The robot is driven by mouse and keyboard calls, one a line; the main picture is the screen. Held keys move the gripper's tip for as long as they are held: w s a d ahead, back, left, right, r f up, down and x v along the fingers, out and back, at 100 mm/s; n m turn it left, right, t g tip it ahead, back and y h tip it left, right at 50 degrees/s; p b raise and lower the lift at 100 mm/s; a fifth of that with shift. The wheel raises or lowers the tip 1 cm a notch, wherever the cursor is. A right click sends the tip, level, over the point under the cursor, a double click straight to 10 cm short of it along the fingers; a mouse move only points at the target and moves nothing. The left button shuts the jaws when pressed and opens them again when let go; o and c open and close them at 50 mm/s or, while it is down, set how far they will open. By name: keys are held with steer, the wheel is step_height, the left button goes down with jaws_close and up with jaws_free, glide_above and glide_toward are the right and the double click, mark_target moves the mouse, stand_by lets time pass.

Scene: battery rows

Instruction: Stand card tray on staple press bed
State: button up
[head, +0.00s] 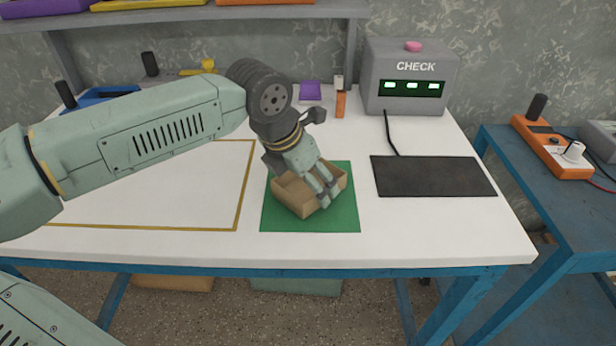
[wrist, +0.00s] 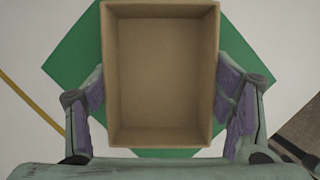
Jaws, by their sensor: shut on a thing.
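The card tray is an open, empty brown cardboard tray (head: 290,200); it fills the middle of the wrist view (wrist: 160,75). My gripper (head: 327,190) is shut on it, with a finger against each of its two long side walls. The tray is upright over the green mat (head: 283,222), turned at an angle to the mat's edges. I cannot tell whether its underside touches the mat. Nothing in view is labelled as a staple press bed, so I cannot tell which surface it is.
A dark pad (head: 432,177) lies to the right, cabled to a grey CHECK box (head: 411,80). A yellow-outlined area (head: 160,190) of the white table is at left, partly behind my arm. An orange object (head: 341,104) and a purple block (head: 310,90) stand behind. A blue bench (head: 545,190) is at right.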

steer(key=shift+f, duration=0.1)
steer(key=shift+f, duration=0.15)
steer(key=o, duration=1)
steer(key=shift+o, duration=0.2)
steer(key=shift+a+r, duration=0.1)
steer(key=shift+r, duration=0.4)
steer(key=b+v, duration=0.1)
steer(key=v, duration=1)
steer(key=shift+s+r, duration=0.15)
steer(key=shift+r, duration=0.1)
